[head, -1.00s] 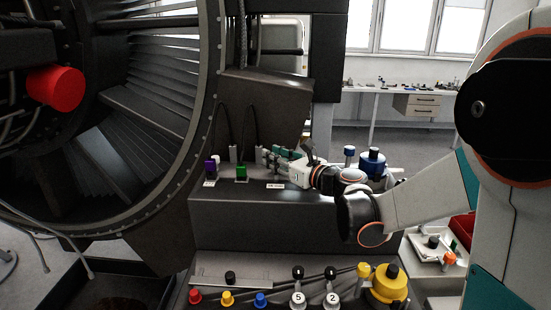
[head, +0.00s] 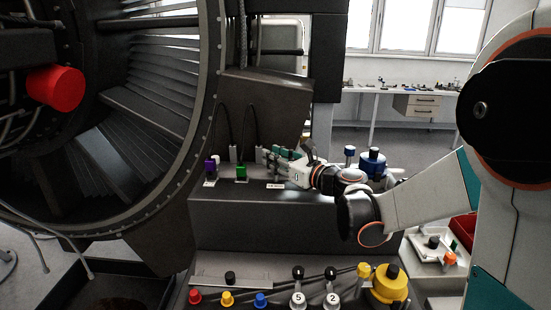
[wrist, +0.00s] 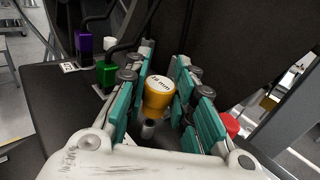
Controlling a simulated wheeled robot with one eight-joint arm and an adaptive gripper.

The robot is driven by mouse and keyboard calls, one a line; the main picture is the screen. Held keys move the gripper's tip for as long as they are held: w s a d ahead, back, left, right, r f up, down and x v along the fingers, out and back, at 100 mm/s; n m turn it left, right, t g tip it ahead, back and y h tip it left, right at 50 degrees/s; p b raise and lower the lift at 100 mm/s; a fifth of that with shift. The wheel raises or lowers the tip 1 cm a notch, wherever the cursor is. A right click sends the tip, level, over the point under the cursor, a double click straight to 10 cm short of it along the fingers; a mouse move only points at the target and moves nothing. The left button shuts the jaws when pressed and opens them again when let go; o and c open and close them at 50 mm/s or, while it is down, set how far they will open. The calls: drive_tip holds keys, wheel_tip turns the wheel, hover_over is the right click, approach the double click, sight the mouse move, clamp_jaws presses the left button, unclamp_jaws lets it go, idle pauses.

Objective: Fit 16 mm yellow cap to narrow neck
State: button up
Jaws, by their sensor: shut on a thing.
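The yellow cap (wrist: 159,94), with a white top marked 16 mm, sits between the teal-padded fingers of my gripper (wrist: 163,100) in the wrist view. The fingers are shut on it. A grey metal neck (wrist: 148,129) shows just below the cap; I cannot tell whether they touch. In the head view my gripper (head: 282,156) is over the dark bench top behind a small white label. The cap and neck are not clear there.
Purple (head: 211,166) and green (head: 241,171) connectors with cables stand left of my gripper. A red cap (wrist: 230,124) is right of the fingers in the wrist view. A blue-capped fitting (head: 373,163) stands to the right. Several coloured caps line the lower front shelf.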

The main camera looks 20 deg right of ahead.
drive_tip(key=shift+f+b, duration=0.7)
drive_tip(key=shift+f, duration=0.15)
drive_tip(key=o, duration=0.8)
drive_tip(key=shift+s+d, duration=0.1)
drive_tip(key=v, duration=1.1)
drive_tip(key=shift+s+d+r, duration=0.1)
drive_tip(key=shift+s+d, duration=0.05)
drive_tip(key=shift+s, duration=0.25)
drive_tip(key=shift+w, duration=0.1)
